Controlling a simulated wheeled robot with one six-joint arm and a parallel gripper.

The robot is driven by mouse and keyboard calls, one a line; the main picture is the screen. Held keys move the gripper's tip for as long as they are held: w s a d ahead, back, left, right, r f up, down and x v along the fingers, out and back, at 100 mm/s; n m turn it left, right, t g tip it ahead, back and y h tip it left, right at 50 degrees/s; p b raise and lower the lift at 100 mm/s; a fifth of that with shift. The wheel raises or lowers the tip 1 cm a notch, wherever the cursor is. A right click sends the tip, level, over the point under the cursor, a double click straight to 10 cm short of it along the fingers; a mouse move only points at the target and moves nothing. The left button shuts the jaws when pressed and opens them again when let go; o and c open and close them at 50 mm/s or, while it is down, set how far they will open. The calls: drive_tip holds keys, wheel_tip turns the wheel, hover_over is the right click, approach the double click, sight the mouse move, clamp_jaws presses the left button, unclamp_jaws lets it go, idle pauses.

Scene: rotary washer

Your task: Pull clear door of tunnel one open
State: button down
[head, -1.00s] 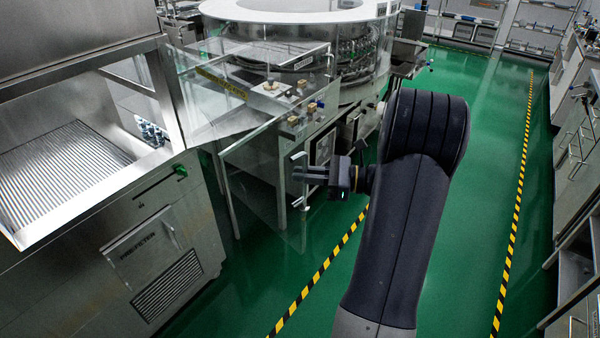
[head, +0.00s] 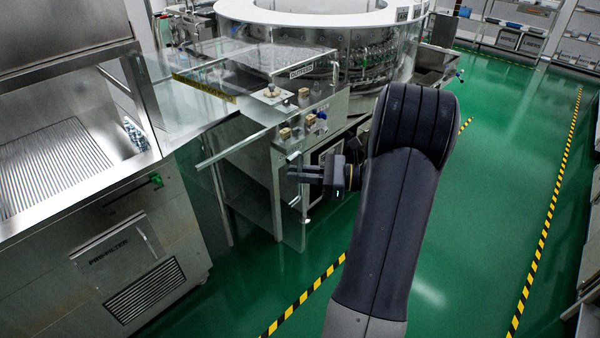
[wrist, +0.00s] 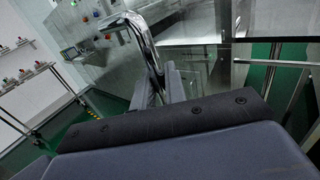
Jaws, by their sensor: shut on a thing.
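The clear door (head: 252,205) of the tunnel is a see-through panel at the machine's front, with a pale top rail (head: 232,148). Its exact edges are hard to make out. My gripper (head: 297,175) is at the door's right side, shut on the silver bar handle (head: 293,157). In the wrist view the curved silver handle (wrist: 146,45) runs down between my gripper's fingers (wrist: 168,86), which hide its lower part. How far the door stands from its frame is hard to tell.
A steel cabinet with a ribbed basin (head: 55,165) stands at the left. The round washer (head: 320,45) is behind the door. Green floor (head: 490,160) is open to the right, with yellow-black tape (head: 545,220) and benches beyond.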

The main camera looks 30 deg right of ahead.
drive_tip(key=shift+d, duration=0.1)
idle(0.3)
drive_tip(key=c, duration=1.5)
unclamp_jaws()
drive_tip(key=shift+c, duration=0.2)
drive_tip(key=b+v, duration=0.2)
drive_tip(key=v, duration=0.8)
drive_tip(key=shift+s+d+b, duration=0.2)
drive_tip(key=shift+d+b, duration=0.05)
drive_tip(key=shift+b, duration=0.05)
drive_tip(key=shift+a, duration=0.1)
